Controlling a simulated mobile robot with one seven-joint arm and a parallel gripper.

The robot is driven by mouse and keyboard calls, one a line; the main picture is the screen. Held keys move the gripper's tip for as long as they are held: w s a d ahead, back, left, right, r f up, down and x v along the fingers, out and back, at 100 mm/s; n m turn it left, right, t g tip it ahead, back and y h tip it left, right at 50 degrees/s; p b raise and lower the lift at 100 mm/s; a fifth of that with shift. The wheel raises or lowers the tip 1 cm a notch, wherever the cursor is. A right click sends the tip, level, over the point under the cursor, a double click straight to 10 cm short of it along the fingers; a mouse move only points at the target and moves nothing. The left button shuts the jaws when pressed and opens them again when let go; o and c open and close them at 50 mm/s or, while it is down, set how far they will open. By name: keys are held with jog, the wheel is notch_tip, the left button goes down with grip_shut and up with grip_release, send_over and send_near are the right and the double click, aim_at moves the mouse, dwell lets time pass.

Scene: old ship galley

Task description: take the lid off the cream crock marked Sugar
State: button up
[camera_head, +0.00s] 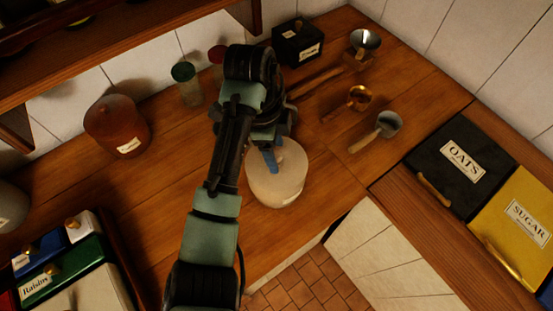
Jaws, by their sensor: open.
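A round cream crock (277,197) stands on the wooden counter near its front edge, under the end of my arm. Its pale lid (290,168) is on top, and the two look nearly the same colour. No label shows on the crock from this side. My gripper (271,162) is open at the top of the crock, with a blue finger over the lid. My arm hides the far left of the lid, and I cannot tell whether the fingers touch the knob.
A brown crock (118,128), a green-topped jar (187,84) and a black box (298,43) stand along the wall. Scoops (378,131) lie right of the crock. Black Oats (459,160) and yellow Sugar (515,222) boxes are at right. Coloured boxes (66,262) fill the lower left.

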jog(key=shift+f, duration=0.1)
jog(key=shift+c, duration=0.3)
grip_shut()
dwell(1.1)
